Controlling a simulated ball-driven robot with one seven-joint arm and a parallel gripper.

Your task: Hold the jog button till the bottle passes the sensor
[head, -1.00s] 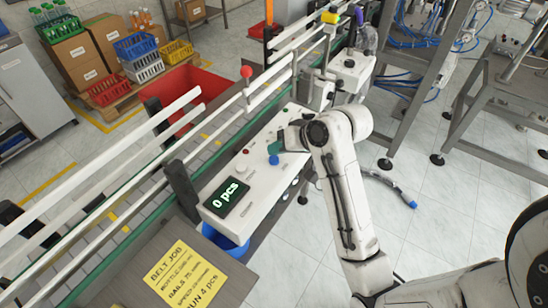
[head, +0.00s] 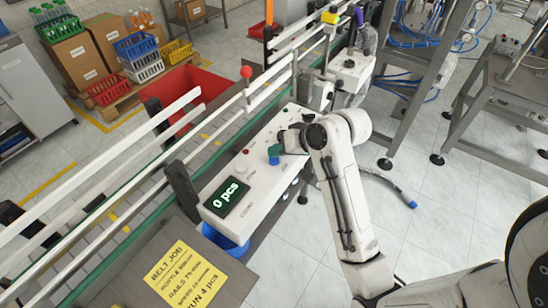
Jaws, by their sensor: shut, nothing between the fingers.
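My gripper (head: 274,155) has teal fingertips and points down at the top of the white control box (head: 240,178) beside the conveyor belt. It is shut and empty. The jog button is not distinguishable; the gripper may be covering it, and I cannot tell whether the fingertips touch the panel. A display (head: 227,197) on the box reads "0 pcs". I cannot make out a bottle on the near stretch of the belt (head: 140,208), and I cannot tell which part is the sensor.
White guard rails (head: 130,150) run along the belt, with a red-knobbed post (head: 247,73) beside them. A red bin (head: 185,97) is behind the belt. Metal frames with blue hoses (head: 410,55) stand at the right.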

